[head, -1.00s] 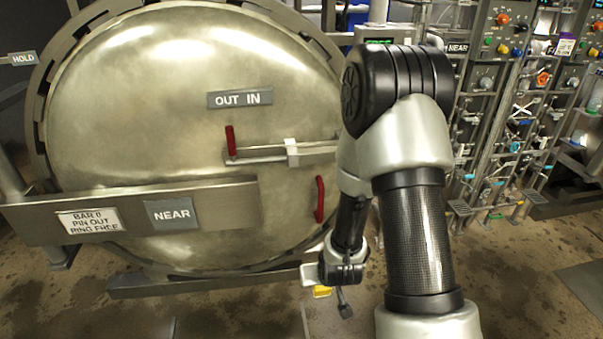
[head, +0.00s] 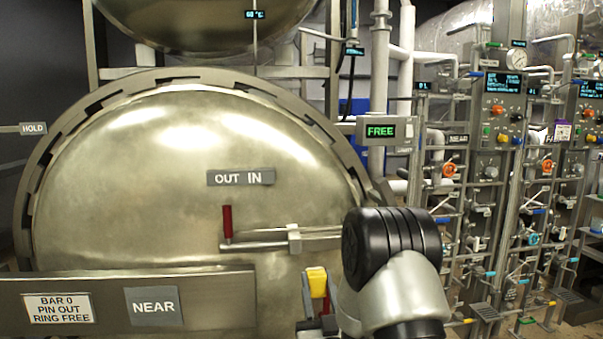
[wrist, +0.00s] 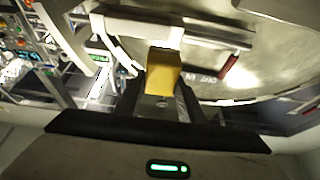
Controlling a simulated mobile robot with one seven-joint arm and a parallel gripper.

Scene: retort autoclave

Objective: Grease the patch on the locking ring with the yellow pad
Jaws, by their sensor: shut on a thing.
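My gripper (head: 318,308) is shut on the yellow pad (head: 317,282) and holds it upright in front of the round vessel door, at lower centre right in the head view. The pad also shows in the wrist view (wrist: 163,72), between the two dark fingers of my gripper (wrist: 160,98). The locking ring (head: 170,76) is the grey notched band around the door. The pad appears apart from the ring, to the lower left of its right side. I cannot make out the patch on the ring in either view; my arm hides the ring's lower right part.
A pin bar with a red handle (head: 227,224) crosses the door under the OUT IN plate (head: 241,178). A FREE display box (head: 388,131) stands right of the ring. A rail with the NEAR sign (head: 154,306) crosses low left. Valve panels fill the right.

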